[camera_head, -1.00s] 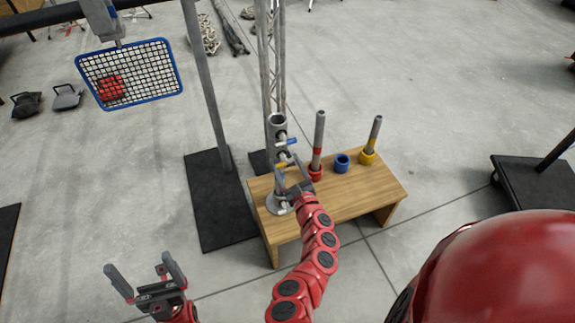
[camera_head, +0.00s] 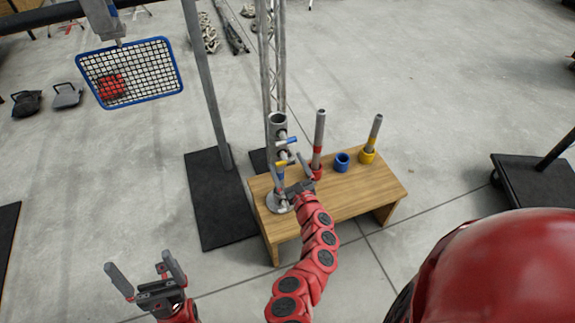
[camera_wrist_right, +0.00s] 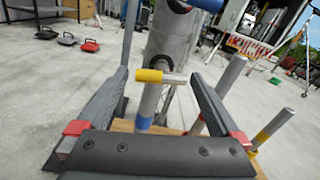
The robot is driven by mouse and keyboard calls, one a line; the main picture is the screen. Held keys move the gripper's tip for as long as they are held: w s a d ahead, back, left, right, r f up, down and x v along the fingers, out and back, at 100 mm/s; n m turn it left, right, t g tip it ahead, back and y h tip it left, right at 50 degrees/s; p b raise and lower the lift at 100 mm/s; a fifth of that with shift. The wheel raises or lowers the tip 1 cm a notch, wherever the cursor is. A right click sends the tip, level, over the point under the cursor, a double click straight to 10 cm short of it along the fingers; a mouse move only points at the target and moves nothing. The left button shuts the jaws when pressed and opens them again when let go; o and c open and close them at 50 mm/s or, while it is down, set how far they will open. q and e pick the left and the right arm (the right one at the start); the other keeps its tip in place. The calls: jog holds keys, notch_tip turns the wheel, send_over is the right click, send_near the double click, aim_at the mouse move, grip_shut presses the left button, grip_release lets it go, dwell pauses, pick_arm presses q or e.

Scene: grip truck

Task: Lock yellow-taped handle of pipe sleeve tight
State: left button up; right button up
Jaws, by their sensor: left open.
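The pipe sleeve is a grey upright tube (camera_head: 277,128) on the wooden bench; it also shows in the right wrist view (camera_wrist_right: 172,40). Its yellow-taped handle (camera_head: 281,164) sticks out low on it, below a blue-taped handle (camera_head: 288,141). In the right wrist view the yellow-taped handle (camera_wrist_right: 149,76) lies roughly level, between my open fingers and apart from both. My right gripper (camera_head: 294,172) is open beside the sleeve; its fingers flank the handle in the wrist view (camera_wrist_right: 160,78). My left gripper (camera_head: 140,264) is open and empty, low at the left, away from the bench.
The wooden bench (camera_head: 350,200) also holds a red-taped pipe (camera_head: 318,140), a blue ring (camera_head: 342,162) and a yellow-taped pipe (camera_head: 373,135). A grey post (camera_head: 207,90) on a black base plate (camera_head: 215,215) stands left of the bench. A blue-framed mesh basket (camera_head: 145,85) hangs upper left.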

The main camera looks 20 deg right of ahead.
jog(key=s+b, duration=0.1)
jog(key=s, duration=1.6)
jog(key=shift+s+d, duration=0.25)
jog(key=shift+d, duration=0.05)
